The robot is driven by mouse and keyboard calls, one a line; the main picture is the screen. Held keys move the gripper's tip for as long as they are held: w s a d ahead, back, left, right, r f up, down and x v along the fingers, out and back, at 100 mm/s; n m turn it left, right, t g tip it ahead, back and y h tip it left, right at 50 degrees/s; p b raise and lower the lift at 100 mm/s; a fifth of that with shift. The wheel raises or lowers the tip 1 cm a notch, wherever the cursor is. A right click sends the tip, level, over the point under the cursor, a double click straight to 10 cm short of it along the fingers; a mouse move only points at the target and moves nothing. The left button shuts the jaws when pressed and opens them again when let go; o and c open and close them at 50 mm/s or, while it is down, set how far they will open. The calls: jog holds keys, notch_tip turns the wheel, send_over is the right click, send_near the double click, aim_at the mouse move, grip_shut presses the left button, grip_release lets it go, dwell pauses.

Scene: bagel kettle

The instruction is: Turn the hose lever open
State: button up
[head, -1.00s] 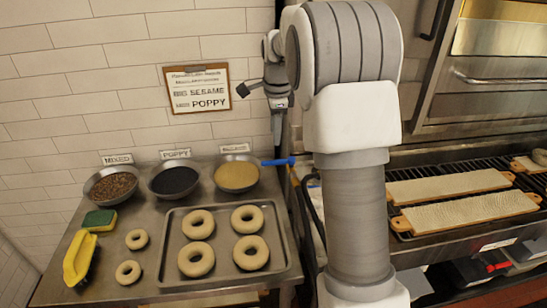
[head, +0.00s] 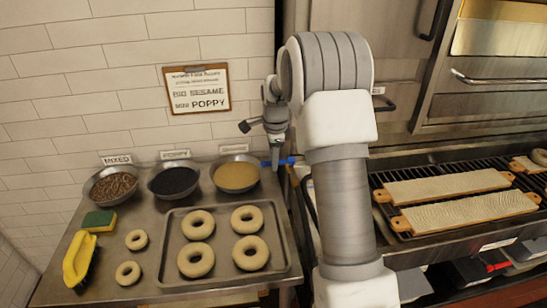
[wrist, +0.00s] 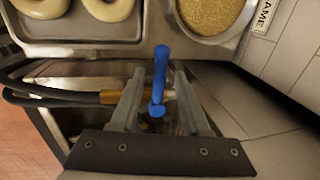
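The hose lever (wrist: 160,66) is a bright blue handle with a round blue end on a brass fitting. In the head view the blue lever (head: 289,161) shows at the right edge of the steel table, partly behind my gripper (head: 276,160). In the wrist view my gripper (wrist: 159,88) is open, one finger on each side of the lever. Gaps show between the lever and both fingers. The lever's far end reaches past the fingertips toward the table edge. Dark hoses (wrist: 60,92) run in from the left to the fitting.
The sesame bowl (head: 237,176) stands beside the lever, with poppy (head: 174,181) and mixed (head: 111,186) bowls further left. A tray (head: 222,278) of bagels lies in front. The tiled wall (head: 120,60) is behind. A grill with boards (head: 445,187) is at the right.

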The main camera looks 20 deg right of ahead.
grip_shut()
dwell(1.2)
